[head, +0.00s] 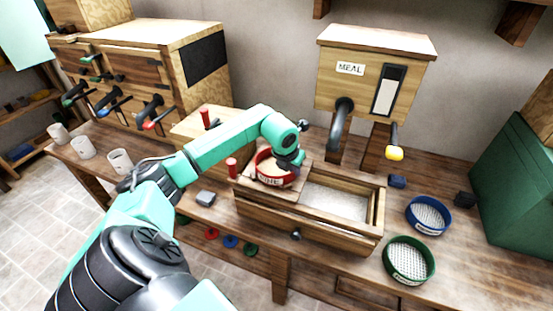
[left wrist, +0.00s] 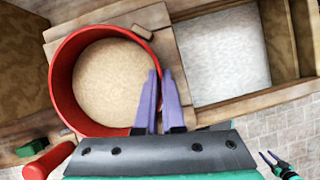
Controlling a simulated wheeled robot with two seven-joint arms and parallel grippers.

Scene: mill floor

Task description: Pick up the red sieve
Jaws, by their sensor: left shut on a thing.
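The red sieve (head: 270,181), its label partly readable as "FINE", rests on the left part of a wooden sifting box (head: 262,214). In the left wrist view the red sieve (left wrist: 62,75) is round and shows a pale tan floor or contents. My left gripper (head: 290,161) reaches over its right side. In the left wrist view my left gripper (left wrist: 157,88) has its purple fingers close together, one on each side of the sieve's rim, shut on it. My right gripper (left wrist: 268,158) shows small at the lower right, its fingers apart and empty.
The box's right compartment (head: 379,205) holds pale meal. A blue sieve (head: 428,231) and a green sieve (head: 388,262) lie at the right. The meal hopper (head: 350,95) stands behind. Red upright handles (head: 231,168) flank the box's left. White cups (head: 120,161) stand at the left.

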